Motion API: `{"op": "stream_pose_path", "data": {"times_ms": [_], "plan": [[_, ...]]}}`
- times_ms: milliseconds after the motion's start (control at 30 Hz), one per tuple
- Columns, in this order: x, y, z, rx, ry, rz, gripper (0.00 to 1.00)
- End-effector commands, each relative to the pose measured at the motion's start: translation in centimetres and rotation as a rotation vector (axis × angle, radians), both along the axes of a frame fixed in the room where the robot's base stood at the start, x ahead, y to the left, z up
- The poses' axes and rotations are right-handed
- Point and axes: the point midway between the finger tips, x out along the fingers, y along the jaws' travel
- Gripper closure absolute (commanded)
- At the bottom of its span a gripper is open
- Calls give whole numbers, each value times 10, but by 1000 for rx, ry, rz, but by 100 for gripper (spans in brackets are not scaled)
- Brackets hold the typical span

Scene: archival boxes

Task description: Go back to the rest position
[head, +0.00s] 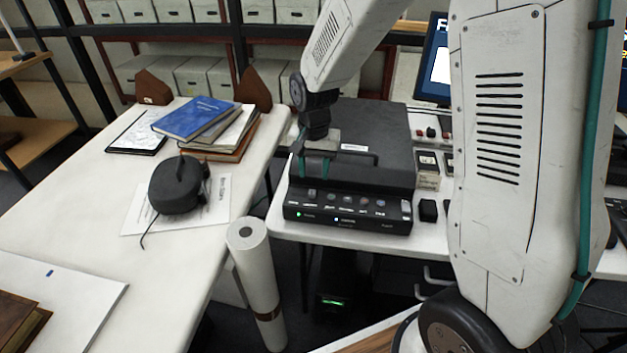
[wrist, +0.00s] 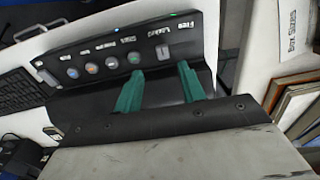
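My gripper (head: 312,165) hangs over the front left part of a black scanner-like device (head: 347,215) in the head view. In the wrist view my gripper (wrist: 159,80) shows two teal fingers standing apart, with nothing held between them. The device (wrist: 150,45) lies beyond the fingertips, with its row of buttons and small lights. I cannot tell whether the fingers touch it. My arm reaches across the right of the head view and bends down to the gripper.
A white table (head: 80,225) at left holds a stack topped by a blue book (head: 195,118) and a round dark object (head: 175,185). A white roll (head: 252,280) stands between the tables. A monitor (head: 436,60) and small boxes (head: 427,170) are right of the device.

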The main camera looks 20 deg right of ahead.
Motion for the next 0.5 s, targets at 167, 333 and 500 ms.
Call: {"op": "stream_pose_path", "data": {"times_ms": [167, 333, 500], "plan": [[0, 0, 12, 0, 0, 0, 60], [0, -1, 13, 1, 1, -1, 60], [0, -1, 13, 0, 0, -1, 60]]}}
